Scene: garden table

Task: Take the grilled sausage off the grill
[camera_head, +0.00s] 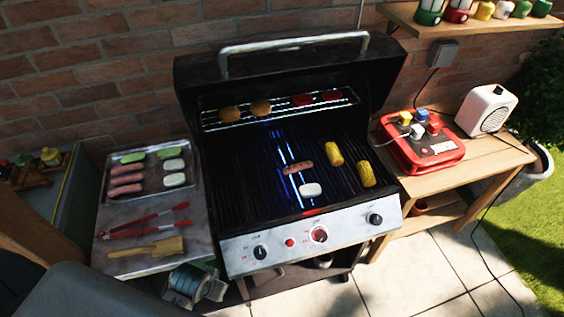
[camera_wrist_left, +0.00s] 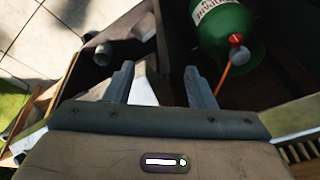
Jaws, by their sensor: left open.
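A brown grilled sausage (camera_head: 298,167) lies on the dark grate of the open grill (camera_head: 240,165), near the middle. A white oval piece (camera_head: 311,190) lies just below it, and two yellow corn cobs (camera_head: 334,153) lie to its right.
Left of the grill, a tray (camera_head: 190,199) holds raw sausages and other food. Red tongs (camera_head: 145,222) and a wooden-handled brush or spatula (camera_head: 147,249) lie below it. On the right, a wooden table (camera_head: 490,155) carries a red box (camera_head: 425,152) and a white speaker (camera_head: 487,110).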

